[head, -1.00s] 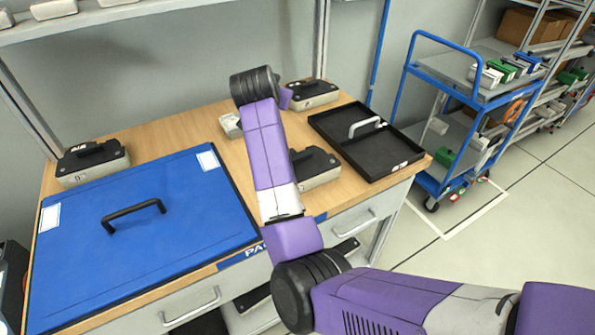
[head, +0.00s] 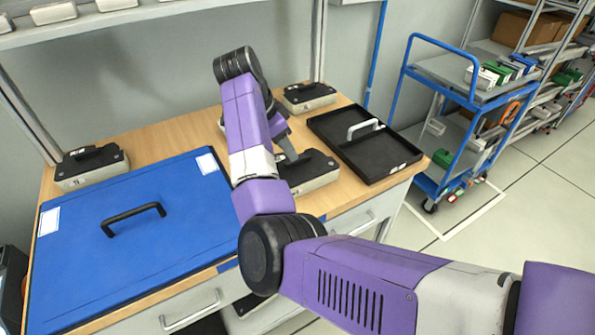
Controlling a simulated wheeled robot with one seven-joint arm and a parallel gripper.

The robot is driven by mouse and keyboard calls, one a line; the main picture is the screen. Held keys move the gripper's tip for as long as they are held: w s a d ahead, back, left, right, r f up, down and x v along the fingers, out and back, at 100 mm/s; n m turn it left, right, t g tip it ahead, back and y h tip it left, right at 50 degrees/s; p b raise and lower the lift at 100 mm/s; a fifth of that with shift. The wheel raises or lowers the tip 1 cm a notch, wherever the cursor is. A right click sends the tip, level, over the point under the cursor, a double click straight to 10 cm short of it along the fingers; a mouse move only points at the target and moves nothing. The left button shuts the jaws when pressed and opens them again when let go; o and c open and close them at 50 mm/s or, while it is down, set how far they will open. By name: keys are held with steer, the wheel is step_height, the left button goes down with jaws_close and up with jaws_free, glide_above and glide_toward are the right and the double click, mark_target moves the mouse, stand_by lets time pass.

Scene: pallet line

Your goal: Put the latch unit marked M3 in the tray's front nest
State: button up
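Latch units with pale grey bodies and dark tops stand on the wooden bench: one at the far left (head: 92,168), one at the back (head: 309,98), and one in the middle (head: 318,176). Their markings are too small to read, so I cannot tell which is M3. The black tray (head: 407,165) lies at the bench's right, with a grey handle (head: 364,128); its visible floor is empty. My gripper (head: 292,157) is at the middle unit, partly hidden behind my arm. I cannot tell whether it touches the unit or how far its fingers are open.
A large blue panel (head: 180,240) with a black handle (head: 133,218) covers the bench's left front. A shelf (head: 120,18) hangs above the back. A blue trolley (head: 440,75) with small boxes stands to the right, with clear floor before it.

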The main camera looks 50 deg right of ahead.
mark_target(298, 167)
steer(key=shift+d+p+x, duration=0.15)
steer(key=shift+p+x, duration=0.1)
steer(key=shift+x, duration=0.95)
steer(key=shift+d+p+x, duration=0.1)
steer(key=shift+p+x, duration=0.1)
steer(key=shift+x, duration=0.95)
steer(key=shift+r, duration=0.15)
jaws_close()
